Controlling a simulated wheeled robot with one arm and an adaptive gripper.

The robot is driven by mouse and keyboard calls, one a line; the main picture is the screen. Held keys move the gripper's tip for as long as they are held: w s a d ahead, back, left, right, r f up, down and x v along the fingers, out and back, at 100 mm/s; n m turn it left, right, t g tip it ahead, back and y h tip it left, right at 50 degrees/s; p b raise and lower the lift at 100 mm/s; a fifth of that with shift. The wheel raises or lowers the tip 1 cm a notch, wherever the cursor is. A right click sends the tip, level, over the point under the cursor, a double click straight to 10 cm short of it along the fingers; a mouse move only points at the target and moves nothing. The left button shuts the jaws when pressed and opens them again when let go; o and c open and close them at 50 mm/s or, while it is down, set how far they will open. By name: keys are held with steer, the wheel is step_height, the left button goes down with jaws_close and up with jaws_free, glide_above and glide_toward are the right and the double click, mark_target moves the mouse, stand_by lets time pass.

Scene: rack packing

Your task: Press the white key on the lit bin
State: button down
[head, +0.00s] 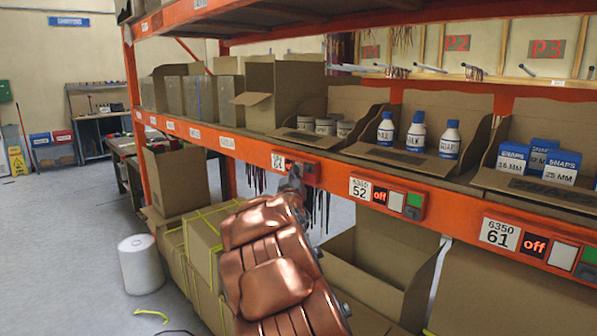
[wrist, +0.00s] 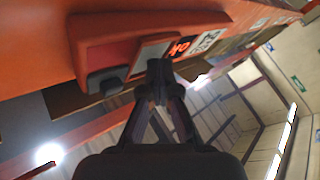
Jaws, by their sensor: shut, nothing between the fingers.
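Three bin units sit on the orange shelf edge, each with a label, a display, a white key and a green key. In the head view, the right unit (head: 540,246) and the middle unit (head: 387,197) both read "off" in red. The left unit (head: 310,166) is partly hidden by my gripper (head: 294,172). In the wrist view, my shut gripper (wrist: 158,78) has its tips at the lower edge of that unit's pale key (wrist: 148,54); I cannot tell whether they touch. Its display (wrist: 180,47) shows red characters, partly covered and hard to read. A dark key (wrist: 104,80) is beside the pale one.
White bottles (head: 416,132), blue-and-white boxes (head: 537,160) and small jars (head: 325,126) stand in cardboard bins above the units. Cardboard boxes (head: 370,265) fill the lower level. A white drum (head: 142,264) stands on the floor at left, where there is open room.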

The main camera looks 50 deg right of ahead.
steer(key=shift+w+a+b, duration=0.1)
steer(key=shift+a+b, duration=0.45)
steer(key=shift+a, duration=0.3)
steer(key=shift+a, duration=0.1)
steer(key=shift+w+a+b, duration=0.15)
steer(key=shift+a+b, duration=0.4)
steer(key=shift+a, duration=0.65)
steer(key=shift+w+a+b, duration=0.15)
steer(key=shift+a+b, duration=0.35)
steer(key=shift+a, duration=0.7)
